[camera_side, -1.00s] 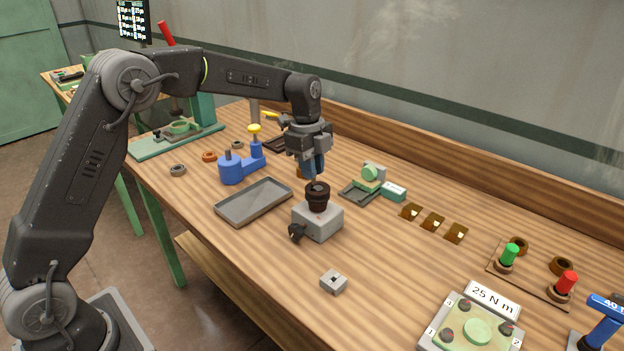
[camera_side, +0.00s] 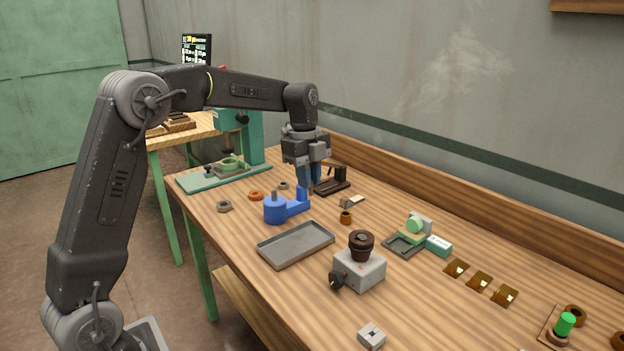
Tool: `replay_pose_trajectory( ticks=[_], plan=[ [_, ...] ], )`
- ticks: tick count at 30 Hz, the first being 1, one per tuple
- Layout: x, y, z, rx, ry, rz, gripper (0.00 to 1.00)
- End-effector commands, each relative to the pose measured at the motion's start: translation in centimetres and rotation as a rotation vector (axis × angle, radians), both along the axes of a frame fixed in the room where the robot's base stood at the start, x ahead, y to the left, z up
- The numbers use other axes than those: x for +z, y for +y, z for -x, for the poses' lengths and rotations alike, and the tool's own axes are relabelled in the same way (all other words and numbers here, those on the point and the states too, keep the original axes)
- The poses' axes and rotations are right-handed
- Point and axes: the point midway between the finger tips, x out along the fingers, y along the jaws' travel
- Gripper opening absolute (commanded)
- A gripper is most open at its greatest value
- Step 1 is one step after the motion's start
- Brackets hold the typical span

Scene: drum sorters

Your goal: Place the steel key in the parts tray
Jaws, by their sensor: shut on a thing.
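The grey parts tray (camera_side: 295,247) lies flat and empty in the middle of the bench. My gripper (camera_side: 311,183) is up and behind the tray, beside the upright post of the blue fixture (camera_side: 275,211) in this view. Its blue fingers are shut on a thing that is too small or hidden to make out. I cannot pick out the steel key for sure. The fixture's yellow knob is not visible; my gripper covers that area.
A grey block (camera_side: 365,272) with a dark spool (camera_side: 361,243) stands right of the tray. A slotted grey block (camera_side: 371,335) sits at the front. A green fixture (camera_side: 410,237) and several brown plates lie rightward. A small orange-brown ring (camera_side: 346,217) lies behind the tray.

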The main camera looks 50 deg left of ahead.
Motion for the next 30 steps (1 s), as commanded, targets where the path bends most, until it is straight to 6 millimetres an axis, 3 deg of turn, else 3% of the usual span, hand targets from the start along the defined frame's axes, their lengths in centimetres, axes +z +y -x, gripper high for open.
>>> replay_pose_trajectory(
  ticks=[5, 8, 15, 21, 25, 30],
  plan=[
    [-0.6, 1.1, 0.2, 0.005, 0.002, 0.001, 0.00],
    [-1.9, 3.6, 0.8, 0.010, 0.004, 0.003, 0.00],
    [-6.2, 11.6, 3.9, 0.014, 0.003, 0.009, 0.00],
    [-8.4, 15.4, 6.3, 0.011, -0.003, 0.012, 0.00],
    [-9.4, 15.7, 6.3, 0.004, -0.003, 0.013, 0.00],
    [-11.4, 13.5, 3.9, 0.000, -0.002, 0.014, 0.00]
  ],
)
